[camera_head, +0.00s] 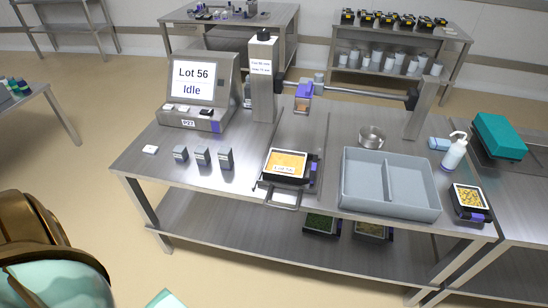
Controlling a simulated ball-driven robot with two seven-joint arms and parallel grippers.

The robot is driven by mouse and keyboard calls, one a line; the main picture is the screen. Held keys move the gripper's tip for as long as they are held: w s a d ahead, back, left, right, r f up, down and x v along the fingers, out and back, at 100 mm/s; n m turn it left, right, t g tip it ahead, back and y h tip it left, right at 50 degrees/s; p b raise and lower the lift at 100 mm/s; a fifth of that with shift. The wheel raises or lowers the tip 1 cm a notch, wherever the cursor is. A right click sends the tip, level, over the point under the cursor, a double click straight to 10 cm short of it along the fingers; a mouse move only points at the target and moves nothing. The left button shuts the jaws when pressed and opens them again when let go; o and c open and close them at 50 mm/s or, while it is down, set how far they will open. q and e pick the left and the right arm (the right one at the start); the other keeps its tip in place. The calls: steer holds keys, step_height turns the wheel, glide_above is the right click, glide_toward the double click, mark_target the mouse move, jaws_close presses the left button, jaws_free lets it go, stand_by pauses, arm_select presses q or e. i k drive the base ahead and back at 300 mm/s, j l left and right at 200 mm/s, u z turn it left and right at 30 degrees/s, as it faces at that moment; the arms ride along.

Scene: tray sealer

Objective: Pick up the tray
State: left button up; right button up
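A black tray (286,165) with orange contents and a white label lies on the steel table, at the front middle. It sits in a metal frame with a handle loop at its front edge. A second black tray (470,199) with yellow contents and a purple tab is at the table's right front corner. Two more trays, one with green contents (319,222) and one with brownish contents (371,229), are on the lower shelf, partly hidden by the tabletop. Neither of my grippers shows; only gold and teal parts of mine appear at the lower left.
A sealer console (200,90) reads "Lot 56 Idle". A metal bowl (371,137), pump bottle (454,153) and teal box (499,136) stand farther right.

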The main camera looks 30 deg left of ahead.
mark_target(283, 166)
steer(key=u, duration=0.9)
